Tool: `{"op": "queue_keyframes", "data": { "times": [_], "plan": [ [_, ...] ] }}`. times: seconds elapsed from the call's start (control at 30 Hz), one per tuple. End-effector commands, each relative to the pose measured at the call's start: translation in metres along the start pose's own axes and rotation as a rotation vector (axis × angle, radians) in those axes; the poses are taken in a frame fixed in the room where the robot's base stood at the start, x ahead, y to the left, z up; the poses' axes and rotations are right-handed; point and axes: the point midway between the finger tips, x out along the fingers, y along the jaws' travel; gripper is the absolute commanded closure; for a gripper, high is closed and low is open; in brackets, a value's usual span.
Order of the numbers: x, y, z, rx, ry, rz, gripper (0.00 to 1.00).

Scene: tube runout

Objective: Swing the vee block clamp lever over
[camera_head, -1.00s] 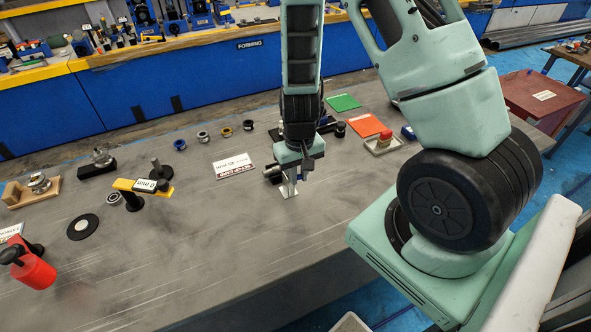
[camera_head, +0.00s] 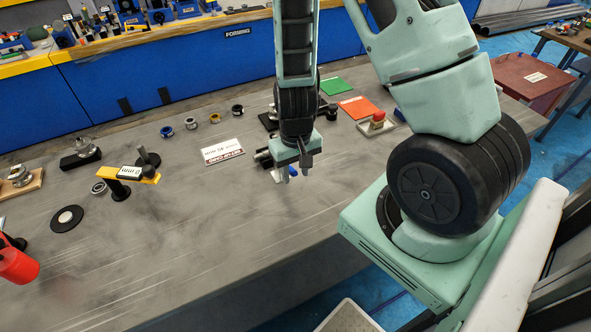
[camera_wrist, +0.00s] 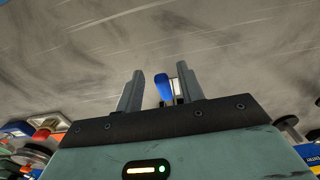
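My gripper (camera_head: 294,169) points down over the grey bench, near the middle of the head view. Its two fingers are apart in the wrist view (camera_wrist: 159,92). A blue lever handle (camera_wrist: 163,87) shows between the fingers, with a pale metal piece (camera_wrist: 178,88) beside it near the right finger. In the head view a small patch of the blue handle (camera_head: 292,171) shows at the fingertips. I cannot tell whether a finger touches it. The vee block is mostly hidden behind my gripper; dark parts (camera_head: 263,158) show just left of it.
A white setup card (camera_head: 222,151) lies left of my gripper. A yellow gauge arm (camera_head: 132,173) on posts stands further left. A red-button box (camera_head: 377,123) and orange (camera_head: 359,107) and green (camera_head: 336,87) cards lie to the right. The front bench top is clear.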

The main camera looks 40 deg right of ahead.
Motion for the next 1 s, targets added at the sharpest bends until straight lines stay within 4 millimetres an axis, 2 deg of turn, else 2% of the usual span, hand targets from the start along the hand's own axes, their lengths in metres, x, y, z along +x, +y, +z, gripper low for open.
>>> {"op": "queue_keyframes", "data": {
  "times": [0.7, 1.0],
  "plan": [
    [-0.068, 0.000, -0.001, -0.001, 0.002, 0.000, 0.62],
    [-0.068, 0.000, -0.001, -0.001, 0.002, 0.000, 0.62]
  ]
}}
